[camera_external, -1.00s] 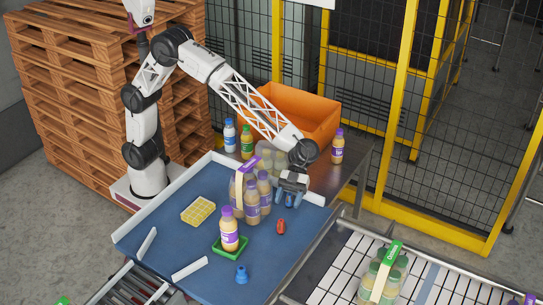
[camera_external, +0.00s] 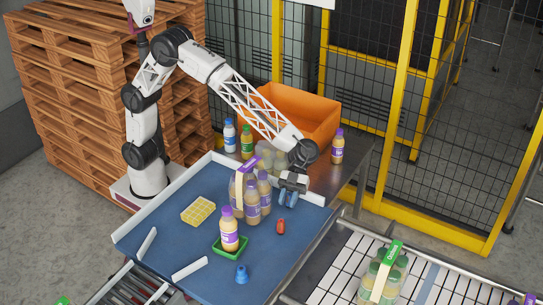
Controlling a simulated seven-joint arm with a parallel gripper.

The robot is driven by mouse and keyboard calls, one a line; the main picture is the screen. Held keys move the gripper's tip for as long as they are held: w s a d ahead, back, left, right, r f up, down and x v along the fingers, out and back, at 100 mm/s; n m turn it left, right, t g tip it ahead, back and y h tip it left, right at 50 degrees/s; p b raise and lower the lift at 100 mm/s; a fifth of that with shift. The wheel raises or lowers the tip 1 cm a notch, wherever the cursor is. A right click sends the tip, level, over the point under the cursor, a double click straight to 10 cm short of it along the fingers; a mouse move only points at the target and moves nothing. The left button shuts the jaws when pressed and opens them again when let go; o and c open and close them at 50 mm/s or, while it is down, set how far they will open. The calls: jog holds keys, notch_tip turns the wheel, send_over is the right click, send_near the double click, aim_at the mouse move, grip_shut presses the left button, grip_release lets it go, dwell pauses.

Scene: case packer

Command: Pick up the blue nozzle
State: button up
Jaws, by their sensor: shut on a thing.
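My gripper (camera_external: 288,200) is low over the right part of the blue work surface, pointing down, with its jaws closed. Something small and blue shows between its fingers; they largely hide its shape, and I cannot tell for sure whether it is the nozzle. A separate blue piece (camera_external: 242,274), with a narrow top and a wider base, stands upright near the front edge of the surface, well apart from my gripper.
A red piece (camera_external: 280,226) lies just in front of my gripper. Purple-capped bottles (camera_external: 252,207) stand close to its left. A green tray (camera_external: 218,250) holds one bottle. A yellow grid tray (camera_external: 198,211) lies left, and an orange bin (camera_external: 318,112) stands behind.

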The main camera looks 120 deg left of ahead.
aim_at(288, 209)
jog(key=shift+r, duration=0.15)
notch_tip(288, 209, up, 10)
dwell(0.7)
dwell(0.5)
